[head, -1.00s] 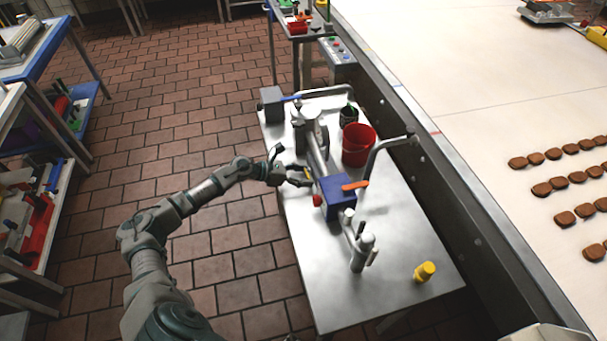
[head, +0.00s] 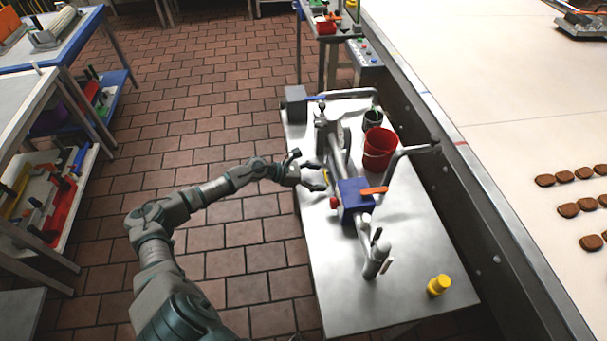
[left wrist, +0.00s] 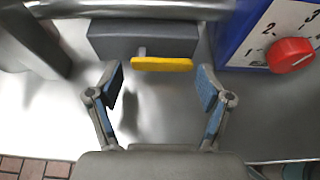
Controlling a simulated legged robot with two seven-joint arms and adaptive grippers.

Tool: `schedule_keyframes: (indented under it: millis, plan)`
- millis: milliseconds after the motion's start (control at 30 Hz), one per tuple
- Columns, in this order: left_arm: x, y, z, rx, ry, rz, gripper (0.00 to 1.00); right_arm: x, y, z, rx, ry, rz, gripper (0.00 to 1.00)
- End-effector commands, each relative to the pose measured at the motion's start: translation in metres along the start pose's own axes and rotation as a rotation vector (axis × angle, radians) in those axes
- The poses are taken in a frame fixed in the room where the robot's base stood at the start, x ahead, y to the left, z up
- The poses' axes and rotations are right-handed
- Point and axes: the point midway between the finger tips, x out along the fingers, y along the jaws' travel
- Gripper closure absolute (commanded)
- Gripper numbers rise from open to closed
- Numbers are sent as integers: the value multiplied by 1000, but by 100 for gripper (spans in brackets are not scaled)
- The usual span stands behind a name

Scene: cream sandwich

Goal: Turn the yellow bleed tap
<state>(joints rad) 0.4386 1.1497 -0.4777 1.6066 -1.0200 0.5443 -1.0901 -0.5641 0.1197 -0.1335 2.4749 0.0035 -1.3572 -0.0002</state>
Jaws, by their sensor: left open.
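The yellow bleed tap (left wrist: 162,64) is a short flat bar on a small stem, in front of a dark grey block (left wrist: 150,40) in the left wrist view. It lies crosswise in that picture. My left gripper (left wrist: 160,84) is open, with one finger to each side of the tap and slightly short of it, touching nothing. In the head view my left gripper (head: 310,172) is at the left edge of the steel table, beside the pipework. The tap shows there only as a small yellow bit (head: 326,178), partly hidden by the gripper.
A blue box (head: 350,212) with a red dial (left wrist: 291,55) and an orange lever (head: 374,191) stands just right of the tap. Open floor lies left.

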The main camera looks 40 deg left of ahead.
Motion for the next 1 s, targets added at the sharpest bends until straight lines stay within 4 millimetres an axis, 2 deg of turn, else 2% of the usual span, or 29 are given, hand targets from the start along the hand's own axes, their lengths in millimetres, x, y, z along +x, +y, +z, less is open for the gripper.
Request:
schedule_keyframes:
  millis: [200, 433, 700, 1000]
  plan:
    - [-43, 0, -3, 0, 8, -1, 21, 0, 0, 0, 0, 0, 1, 38]
    - [-75, 1, -3, 0, 8, -2, 21, 0, 0, 0, 0, 0, 1, 38]
    - [-96, 2, -4, -3, 5, 1, 21, 0, 1, 0, 0, 0, 0, 38]
    - [-103, 2, -2, 0, 3, -1, 21, 0, 1, 0, 0, 0, 0, 38]
